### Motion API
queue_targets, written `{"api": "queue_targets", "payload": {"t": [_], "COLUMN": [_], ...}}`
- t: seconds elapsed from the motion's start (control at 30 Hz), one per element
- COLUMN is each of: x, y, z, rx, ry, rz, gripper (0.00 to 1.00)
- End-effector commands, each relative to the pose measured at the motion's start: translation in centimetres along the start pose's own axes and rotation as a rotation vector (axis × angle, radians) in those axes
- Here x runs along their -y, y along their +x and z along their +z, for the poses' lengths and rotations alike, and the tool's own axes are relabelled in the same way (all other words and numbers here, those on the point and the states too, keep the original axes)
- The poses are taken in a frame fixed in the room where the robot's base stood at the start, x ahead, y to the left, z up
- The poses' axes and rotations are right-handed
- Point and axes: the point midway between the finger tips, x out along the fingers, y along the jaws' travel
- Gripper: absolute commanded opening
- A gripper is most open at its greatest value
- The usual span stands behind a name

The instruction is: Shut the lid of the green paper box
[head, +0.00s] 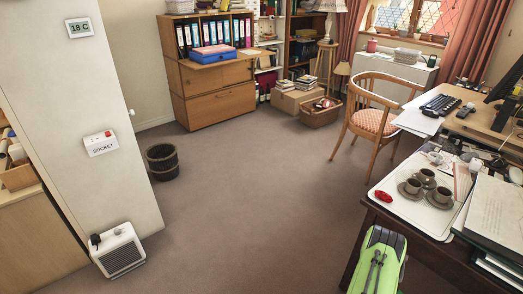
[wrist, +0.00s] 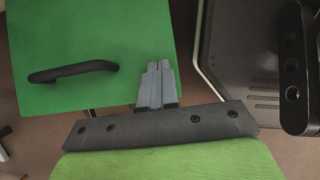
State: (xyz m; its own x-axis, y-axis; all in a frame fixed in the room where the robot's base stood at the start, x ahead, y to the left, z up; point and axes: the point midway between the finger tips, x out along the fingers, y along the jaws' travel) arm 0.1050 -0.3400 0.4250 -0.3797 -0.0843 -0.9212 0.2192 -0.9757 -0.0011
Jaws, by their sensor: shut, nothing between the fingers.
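In the wrist view a flat dark green panel (wrist: 100,30) with a black bar handle (wrist: 73,71) fills the upper left. It looks like part of the green paper box, but I cannot tell whether it is the lid or how far it is open. My gripper (wrist: 158,66) is shut and empty, its fingers together over the panel's lower right part in the picture. The handle lies to the left of the fingers, apart from them. I cannot tell whether the fingertips touch the panel. The green box does not show clearly in the head view.
In the wrist view a dark slotted panel (wrist: 245,70) and a black bar with round recesses (wrist: 293,65) lie right. In the head view a desk (head: 425,222) with cups stands right, a wooden chair (head: 372,118) behind it. The carpet's middle (head: 260,180) is clear.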

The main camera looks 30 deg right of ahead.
Motion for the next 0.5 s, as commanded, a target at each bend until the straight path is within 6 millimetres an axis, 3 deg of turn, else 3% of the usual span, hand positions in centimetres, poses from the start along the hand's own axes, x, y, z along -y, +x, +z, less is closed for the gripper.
{"api": "queue_targets", "payload": {"t": [0.5], "x": [0.0], "y": [3.5], "z": [-2.3], "rx": [0.001], "ry": [-0.001], "rz": [0.0], "gripper": [0.0]}}
